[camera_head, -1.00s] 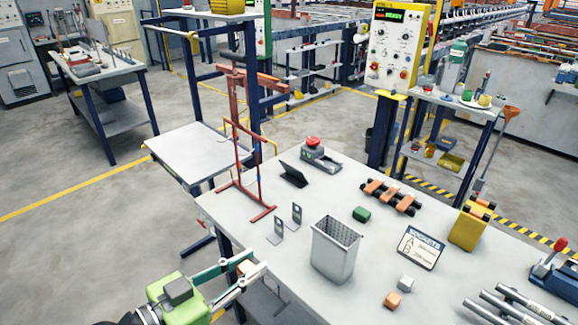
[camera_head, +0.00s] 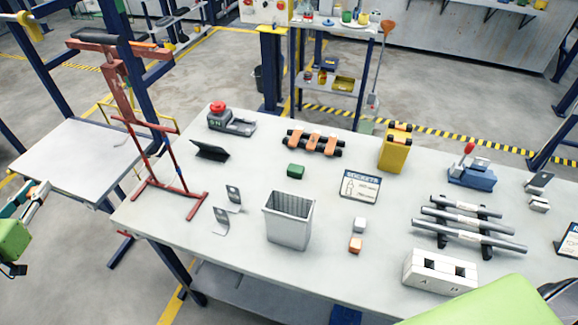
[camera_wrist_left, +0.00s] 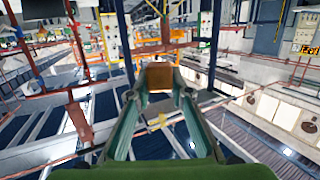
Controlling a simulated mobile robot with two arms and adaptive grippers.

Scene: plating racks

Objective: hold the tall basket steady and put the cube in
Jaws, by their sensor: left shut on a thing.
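The tall basket (camera_head: 287,232), grey with perforated walls, stands upright and open on the table, left of centre. My left gripper (camera_head: 36,198) is at the far left edge of the head view, off the table and well apart from the basket. In the left wrist view it is shut on an orange-brown cube (camera_wrist_left: 159,79) between its fingertips. On the table are a green cube (camera_head: 296,171) behind the basket, and a white cube (camera_head: 360,224) and an orange cube (camera_head: 355,245) to its right. A green part of my right arm fills the bottom right corner; its fingers do not show.
A red frame (camera_head: 165,150) and two small metal brackets (camera_head: 228,208) stand left of the basket. A sign (camera_head: 361,186), a yellow block (camera_head: 395,150), grey rods (camera_head: 465,222) and a white socket block (camera_head: 440,272) lie to the right.

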